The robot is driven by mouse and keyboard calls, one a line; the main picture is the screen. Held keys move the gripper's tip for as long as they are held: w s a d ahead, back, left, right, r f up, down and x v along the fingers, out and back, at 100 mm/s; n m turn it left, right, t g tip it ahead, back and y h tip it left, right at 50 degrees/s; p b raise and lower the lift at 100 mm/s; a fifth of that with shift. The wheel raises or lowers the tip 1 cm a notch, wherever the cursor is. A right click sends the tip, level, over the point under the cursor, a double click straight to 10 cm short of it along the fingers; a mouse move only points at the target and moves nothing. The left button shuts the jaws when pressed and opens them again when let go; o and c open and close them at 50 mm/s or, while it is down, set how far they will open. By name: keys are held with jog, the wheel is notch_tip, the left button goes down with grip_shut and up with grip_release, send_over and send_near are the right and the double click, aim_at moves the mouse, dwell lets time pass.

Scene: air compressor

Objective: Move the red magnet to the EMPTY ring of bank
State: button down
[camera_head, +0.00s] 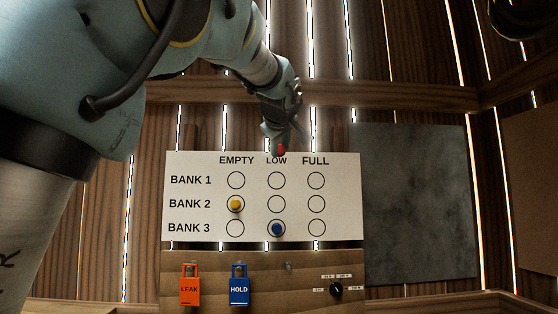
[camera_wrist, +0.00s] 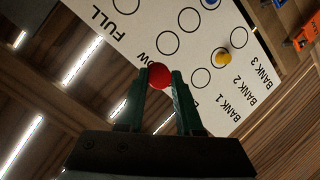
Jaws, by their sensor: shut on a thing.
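My gripper (camera_head: 280,142) is shut on the red magnet (camera_head: 281,150). In the head view the magnet shows just at the upper edge of the white board (camera_head: 200,160), by the LOW heading. The wrist view shows the red magnet (camera_wrist: 159,76) between the two green fingertips of my gripper (camera_wrist: 160,80). The board has rows BANK 1, BANK 2 and BANK 3 under EMPTY, LOW and FULL. The yellow magnet (camera_head: 236,204) is in the EMPTY ring of BANK 2. The blue magnet (camera_head: 277,229) is in the LOW ring of BANK 3. All BANK 1 rings are bare, including its EMPTY ring (camera_head: 236,180).
Below the board, an orange LEAK lock (camera_head: 189,287) and a blue HOLD lock (camera_head: 239,286) hang on a wooden panel (camera_head: 210,262). A black knob (camera_head: 336,289) sits at its right. A dark grey panel (camera_head: 415,200) is right of the board.

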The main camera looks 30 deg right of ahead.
aim_at(281, 147)
jog(key=s+b, duration=0.1)
jog(key=s+a+b, duration=0.1)
jog(key=b, duration=0.1)
jog(key=s+b, duration=0.1)
jog(key=shift+a+f+b, duration=0.15)
jog(key=shift+f+b, duration=0.2)
jog(key=shift+f, duration=0.05)
jog(key=shift+b+v, duration=0.9)
jog(key=shift+b, duration=0.1)
jog(key=shift+b, duration=0.4)
jog(key=w+a+f+b, duration=0.2)
jog(key=a+f+b, duration=0.1)
jog(key=a+b, duration=0.2)
jog(key=w+a+f+b, duration=0.3)
jog(key=a+f+b, duration=0.1)
jog(key=a+b, duration=0.2)
jog(key=shift+w+a, duration=0.3)
jog(key=shift+a, duration=0.25)
dwell(0.6)
jog(key=shift+w+r, duration=0.1)
jog(key=shift+r, duration=0.05)
